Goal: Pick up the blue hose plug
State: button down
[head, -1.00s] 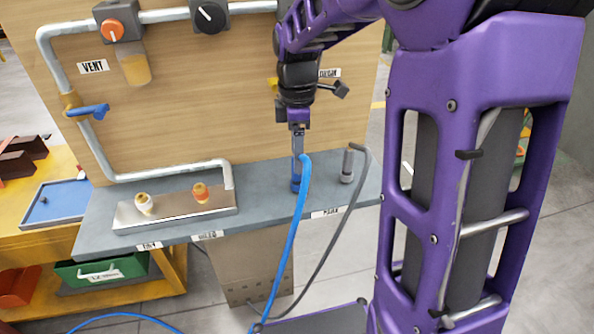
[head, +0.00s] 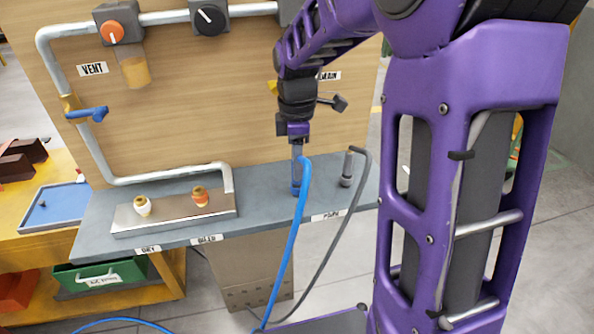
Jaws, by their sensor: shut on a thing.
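The blue hose plug (head: 297,174) stands upright at the right part of the grey shelf, with its blue hose (head: 287,240) curving from its top down over the front edge. My gripper (head: 298,150) points straight down and is shut on the upper part of the plug. The fingertips are small and partly hidden by the hose. The plug's blue lower end is at or very close to the shelf; I cannot tell whether it touches.
A grey hose plug (head: 347,168) with a grey hose stands just right of the blue one. A metal plate (head: 172,214) with a white and an orange fitting lies to the left on the shelf (head: 262,202). The wooden panel (head: 200,100) with pipes and valves rises behind.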

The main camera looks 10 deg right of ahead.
jog(key=shift+r, duration=0.1)
notch_tip(320, 180, up, 10)
jog(key=shift+f+p, duration=0.1)
jog(key=shift+p, duration=1.05)
notch_tip(320, 180, up, 4)
jog(key=p, duration=0.3)
jog(key=shift+f, duration=0.2)
jog(key=shift+s+f, duration=0.1)
